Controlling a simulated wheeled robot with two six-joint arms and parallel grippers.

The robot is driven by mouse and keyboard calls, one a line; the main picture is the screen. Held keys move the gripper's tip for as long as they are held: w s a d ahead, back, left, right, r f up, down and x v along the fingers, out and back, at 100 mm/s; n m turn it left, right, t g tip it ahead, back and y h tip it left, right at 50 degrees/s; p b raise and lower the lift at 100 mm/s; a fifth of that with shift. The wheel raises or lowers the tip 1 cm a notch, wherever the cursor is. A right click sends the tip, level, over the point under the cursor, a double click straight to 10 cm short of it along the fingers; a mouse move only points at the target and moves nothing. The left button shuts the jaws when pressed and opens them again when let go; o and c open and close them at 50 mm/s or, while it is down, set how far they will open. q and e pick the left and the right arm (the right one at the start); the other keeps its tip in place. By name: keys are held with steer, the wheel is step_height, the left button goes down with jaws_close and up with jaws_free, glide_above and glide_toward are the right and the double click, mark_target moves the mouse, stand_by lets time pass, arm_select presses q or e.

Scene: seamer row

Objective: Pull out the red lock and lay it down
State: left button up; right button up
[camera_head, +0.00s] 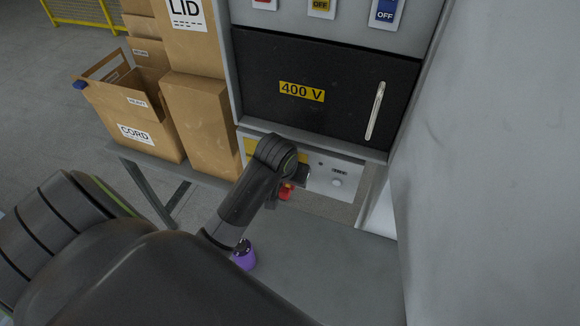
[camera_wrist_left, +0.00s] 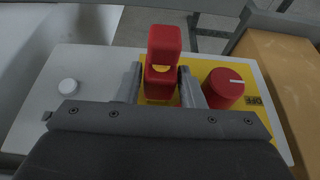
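The red lock (camera_wrist_left: 163,45) stands at the yellow part of the switch panel in the left wrist view, beside a red round knob (camera_wrist_left: 223,88). My left gripper (camera_wrist_left: 161,78) has one finger on each side of the lock's lower red part. The fingers are very close to its sides; I cannot tell whether they press on it. In the head view my left gripper (camera_head: 279,197) is at the panel, with a little red (camera_head: 286,191) showing beside it; most of the lock is hidden there. My right gripper is not in view.
A purple object (camera_head: 244,257) stands on the grey surface (camera_head: 335,270), close under my left arm. The panel (camera_head: 335,180) has a white button (camera_wrist_left: 68,87). A black 400 V door (camera_head: 330,105) is above it. Cardboard boxes (camera_head: 205,125) stand left; a grey wall (camera_head: 490,150) is right.

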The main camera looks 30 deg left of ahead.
mark_target(283, 193)
arm_select(q)
steer(key=c, duration=0.6)
steer(key=shift+s+f, duration=0.15)
steer(key=shift+s, duration=0.05)
steer(key=shift+s+d, duration=0.1)
steer(key=shift+s, duration=0.05)
steer(key=shift+s+d, duration=0.2)
steer(key=shift+s, duration=0.6)
steer(key=shift+s, duration=0.1)
steer(key=shift+s+d, duration=0.2)
steer(key=shift+s, duration=0.45)
steer(key=shift+s, duration=0.25)
